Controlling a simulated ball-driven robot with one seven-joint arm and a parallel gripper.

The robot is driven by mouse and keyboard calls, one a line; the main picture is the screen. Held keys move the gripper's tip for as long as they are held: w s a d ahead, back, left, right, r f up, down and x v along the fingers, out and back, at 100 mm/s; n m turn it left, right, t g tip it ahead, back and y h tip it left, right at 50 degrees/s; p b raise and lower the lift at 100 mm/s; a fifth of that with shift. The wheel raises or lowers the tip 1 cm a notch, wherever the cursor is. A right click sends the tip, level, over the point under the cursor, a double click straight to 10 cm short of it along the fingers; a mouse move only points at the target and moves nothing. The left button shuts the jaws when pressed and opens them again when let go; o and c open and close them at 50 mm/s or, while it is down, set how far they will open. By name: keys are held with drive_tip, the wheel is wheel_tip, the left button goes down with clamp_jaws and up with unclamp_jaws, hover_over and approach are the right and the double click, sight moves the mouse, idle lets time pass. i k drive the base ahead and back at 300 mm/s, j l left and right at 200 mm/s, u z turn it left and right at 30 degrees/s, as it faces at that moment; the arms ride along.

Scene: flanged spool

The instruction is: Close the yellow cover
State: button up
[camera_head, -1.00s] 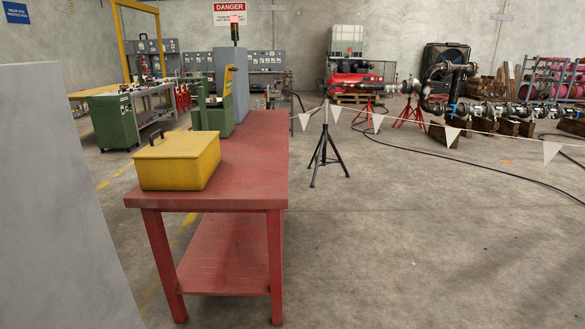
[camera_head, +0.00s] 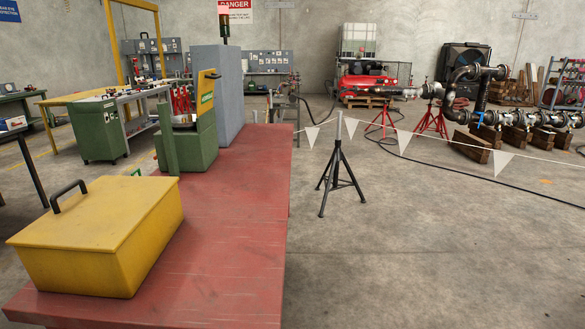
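A yellow box (camera_head: 105,240) with a flat yellow top and a dark handle (camera_head: 68,193) sits at the near left of the red table; its top looks shut. Behind it on the table stands a green box-like unit (camera_head: 188,152). A yellow panel (camera_head: 206,98) with a dark handle at its top stands upright on the right side of this unit. The unit's top looks open, with something pale inside that is too small to tell. Which of these is the yellow cover I cannot tell for sure. My gripper is not in view.
The red table (camera_head: 235,235) runs away from me, with bare top to the right of the boxes. A grey cabinet (camera_head: 217,90) stands behind the green unit. A black tripod stand (camera_head: 338,180) carries a pennant line right of the table. Open concrete floor lies at right.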

sight(206, 78)
drive_tip(key=i+j+z, duration=0.15)
drive_tip(key=i+z, duration=0.2)
drive_tip(key=i, duration=1.45)
